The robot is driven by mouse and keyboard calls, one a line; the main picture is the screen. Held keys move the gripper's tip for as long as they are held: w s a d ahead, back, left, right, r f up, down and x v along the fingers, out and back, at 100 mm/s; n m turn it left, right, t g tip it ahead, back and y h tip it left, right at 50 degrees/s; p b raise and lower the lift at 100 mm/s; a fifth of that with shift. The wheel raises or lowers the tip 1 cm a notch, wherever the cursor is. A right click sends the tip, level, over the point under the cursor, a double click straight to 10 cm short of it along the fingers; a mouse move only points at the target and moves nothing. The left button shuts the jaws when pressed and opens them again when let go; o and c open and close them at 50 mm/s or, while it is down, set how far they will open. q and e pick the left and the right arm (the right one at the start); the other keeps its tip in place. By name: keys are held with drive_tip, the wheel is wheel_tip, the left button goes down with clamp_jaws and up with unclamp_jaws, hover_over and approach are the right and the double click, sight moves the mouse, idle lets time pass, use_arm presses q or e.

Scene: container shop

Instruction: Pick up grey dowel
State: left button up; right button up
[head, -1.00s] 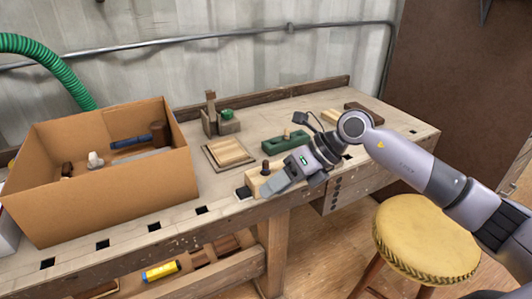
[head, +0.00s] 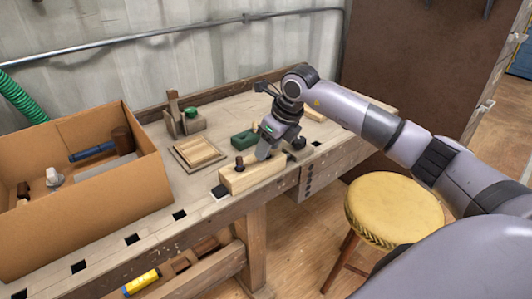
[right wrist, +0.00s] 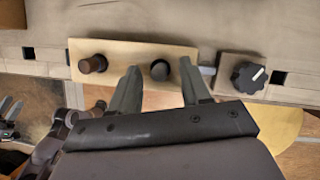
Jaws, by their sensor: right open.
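A pale wooden block (head: 252,178) lies near the front edge of the workbench. A brown peg (head: 239,163) stands in it; this peg also shows in the right wrist view (right wrist: 93,64), at the left of the block (right wrist: 125,50). A dark grey dowel (right wrist: 160,70) stands upright in the block to the right of the brown peg. My right gripper (right wrist: 160,76) is open, its two fingers on either side of the dowel with gaps left and right. In the head view the right gripper (head: 263,153) points down at the block and hides the dowel.
A black knob (right wrist: 248,77) sits just right of the block. A cardboard box (head: 150,190) stands at the left. A yellow stool (head: 395,208) is in front of the bench.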

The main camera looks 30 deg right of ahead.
drive_tip(key=shift+w+f, duration=0.1)
drive_tip(key=shift+f, duration=0.05)
clamp_jaws()
